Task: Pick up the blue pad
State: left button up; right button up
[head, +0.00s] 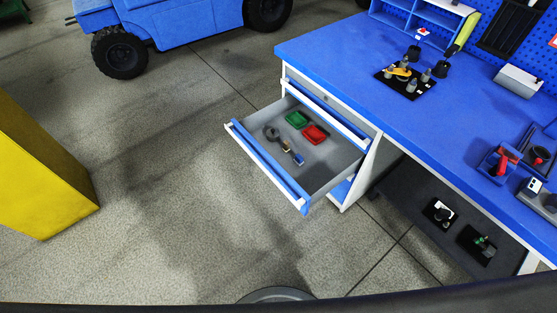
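I cannot make out a blue pad for certain. The open drawer (256,163) of the blue workbench holds a green tray-like piece (297,119), a red tray-like piece (315,134) and a tool with a dark round end (271,132). A small piece with yellow and dark blue parts (298,158) lies at the tool's other end; it is too small to tell what it is. Neither of my grippers is in view.
The blue bench top (365,54) bears a black plate with several fittings (405,81) and tools at the right. Two black plates (439,213) (482,244) lie on the dark shelf below. A yellow block (42,175) stands at left, a blue vehicle (185,22) behind. Floor between is clear.

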aim_at(298, 159)
jog(key=u, duration=1.4)
jog(key=i, duration=1.35)
